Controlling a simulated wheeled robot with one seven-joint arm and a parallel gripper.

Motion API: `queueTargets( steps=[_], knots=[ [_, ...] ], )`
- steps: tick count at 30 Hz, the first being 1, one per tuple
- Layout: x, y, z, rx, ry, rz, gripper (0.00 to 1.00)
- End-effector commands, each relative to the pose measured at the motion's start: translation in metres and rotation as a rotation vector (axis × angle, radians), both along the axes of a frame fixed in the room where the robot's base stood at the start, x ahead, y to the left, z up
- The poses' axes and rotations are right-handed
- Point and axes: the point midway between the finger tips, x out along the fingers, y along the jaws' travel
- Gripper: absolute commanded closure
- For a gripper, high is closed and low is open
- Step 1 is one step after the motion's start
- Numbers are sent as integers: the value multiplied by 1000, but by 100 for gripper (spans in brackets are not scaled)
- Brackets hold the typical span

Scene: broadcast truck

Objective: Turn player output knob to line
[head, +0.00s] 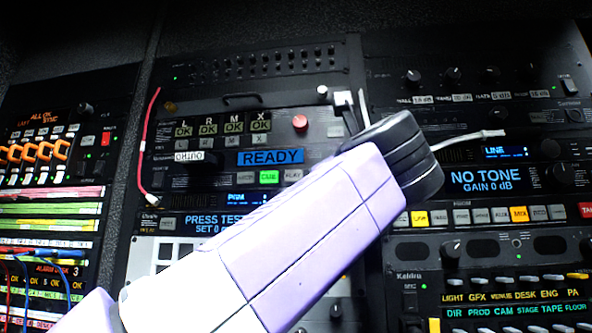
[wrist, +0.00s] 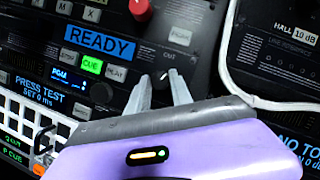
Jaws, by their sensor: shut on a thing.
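A dark round knob (wrist: 162,77) with a pale mark is on the rack panel, right of the cue and play buttons, in the wrist view. In the head view my arm covers the knob and the fingertips. A small blue display (wrist: 70,77) left of the knob reads PGM; it also shows in the head view (head: 240,198).
A blue READY screen (head: 270,157) and a lit green CUE button (head: 269,177) are close by on the left. A red knob (head: 300,122) is above. A white cable (head: 468,141) runs at the right. Patch cables (head: 40,258) crowd the left rack.

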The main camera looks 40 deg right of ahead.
Motion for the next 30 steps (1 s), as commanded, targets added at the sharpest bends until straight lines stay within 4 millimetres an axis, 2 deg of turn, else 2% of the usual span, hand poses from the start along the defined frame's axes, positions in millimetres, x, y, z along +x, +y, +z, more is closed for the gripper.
queueTargets(
  steps=[13, 30],
  knots=[
    [2, 0, -4, 176, -211, -2, 100],
    [2, -1, -6, 214, -260, -5, 100]
  ],
)
